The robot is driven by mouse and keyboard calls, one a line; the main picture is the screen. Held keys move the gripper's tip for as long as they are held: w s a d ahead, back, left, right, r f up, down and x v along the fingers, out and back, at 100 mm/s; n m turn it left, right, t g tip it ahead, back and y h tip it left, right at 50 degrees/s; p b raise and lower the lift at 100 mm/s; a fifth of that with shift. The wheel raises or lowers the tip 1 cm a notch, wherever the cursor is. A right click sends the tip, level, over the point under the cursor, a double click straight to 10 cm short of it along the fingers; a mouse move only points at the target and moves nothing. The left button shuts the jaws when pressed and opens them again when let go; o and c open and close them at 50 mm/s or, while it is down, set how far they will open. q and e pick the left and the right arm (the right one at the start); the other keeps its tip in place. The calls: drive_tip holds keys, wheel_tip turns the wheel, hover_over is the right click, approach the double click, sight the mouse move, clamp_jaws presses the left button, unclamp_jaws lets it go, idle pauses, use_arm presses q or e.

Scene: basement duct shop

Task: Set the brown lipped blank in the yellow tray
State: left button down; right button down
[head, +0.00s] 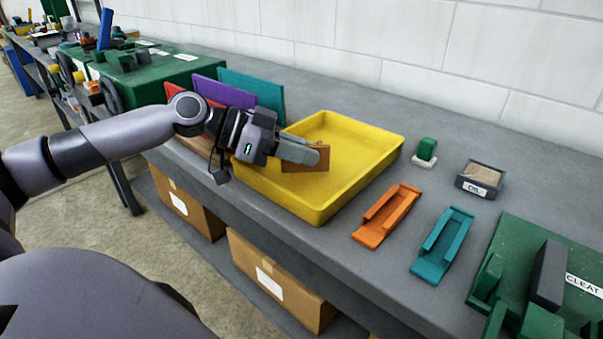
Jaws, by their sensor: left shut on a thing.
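The yellow tray (382,162) sits on the grey workbench in the middle of the head view. My left gripper (318,157) reaches in from the left over the near-left part of the tray. It is shut on the brown lipped blank (297,164), a small brown piece seen partly behind the fingers. The blank is over the tray's floor; I cannot tell whether it touches it. The gripper hides part of the blank and part of the tray's left side. My right gripper is not in view.
Orange (388,215) and teal (442,245) channel pieces lie right of the tray. A green-and-white item (425,151), a labelled box (480,179) and a green board (567,253) lie further right. Purple (224,92) and teal panels (252,91) stand upright behind my left gripper.

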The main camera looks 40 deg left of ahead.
sight(288, 168)
use_arm(q)
wheel_tip(288, 168, down, 4)
drive_tip(key=shift+f, duration=0.15)
drive_tip(key=shift+f, duration=0.1)
drive_tip(key=c, duration=1.1)
unclamp_jaws()
drive_tip(key=shift+b, duration=0.3)
